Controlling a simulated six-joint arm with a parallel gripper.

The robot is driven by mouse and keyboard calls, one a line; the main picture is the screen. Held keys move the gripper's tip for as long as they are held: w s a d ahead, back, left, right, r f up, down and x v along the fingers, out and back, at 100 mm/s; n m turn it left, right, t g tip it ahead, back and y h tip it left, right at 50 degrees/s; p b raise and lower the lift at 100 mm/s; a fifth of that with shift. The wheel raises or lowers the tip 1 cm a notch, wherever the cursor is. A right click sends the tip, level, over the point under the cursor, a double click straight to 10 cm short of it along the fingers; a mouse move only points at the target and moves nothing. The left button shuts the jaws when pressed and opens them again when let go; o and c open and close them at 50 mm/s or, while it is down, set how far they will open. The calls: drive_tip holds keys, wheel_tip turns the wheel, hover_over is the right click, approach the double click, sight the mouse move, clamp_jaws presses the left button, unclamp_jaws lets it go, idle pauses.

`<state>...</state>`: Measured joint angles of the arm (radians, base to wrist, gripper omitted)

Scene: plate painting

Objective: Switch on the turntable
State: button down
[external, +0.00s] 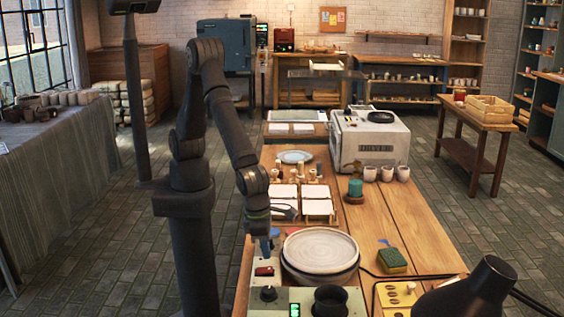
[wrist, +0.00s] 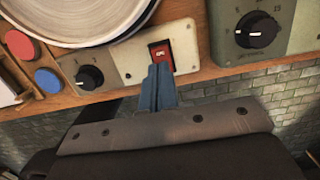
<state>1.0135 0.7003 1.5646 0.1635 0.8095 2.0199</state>
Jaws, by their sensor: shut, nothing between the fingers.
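The turntable (external: 320,262) stands on the near part of the wooden table with a pale round plate (external: 320,248) on it. A red rocker switch (external: 264,271) sits on a light panel in front of it; the switch also shows in the wrist view (wrist: 160,54). My gripper (external: 266,252) points down at the panel, its fingers closed together and empty. In the wrist view, the blue fingertips (wrist: 161,68) cover the lower edge of the switch. I cannot tell whether they touch it. The switch's on or off state is not clear.
In the wrist view, a black knob (wrist: 90,78) is left of the switch and a larger knob (wrist: 258,29) is right of it. A red disc (wrist: 19,44) and a blue disc (wrist: 48,80) lie at the left. A sponge (external: 392,261) lies right of the turntable.

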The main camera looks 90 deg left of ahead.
sight(269, 269)
drive_tip(key=shift+w+f, duration=0.15)
drive_tip(key=shift+f, duration=0.8)
drive_tip(key=shift+w+f, duration=0.15)
drive_tip(key=shift+f, duration=0.8)
drive_tip(key=shift+f+g, duration=0.25)
drive_tip(key=shift+g, duration=0.05)
drive_tip(key=shift+s+r, duration=0.2)
drive_tip(key=shift+s, duration=0.55)
drive_tip(key=shift+r, duration=0.15)
wheel_tip(269, 269, up, 14)
drive_tip(key=s, duration=0.2)
drive_tip(key=shift+f, duration=0.2)
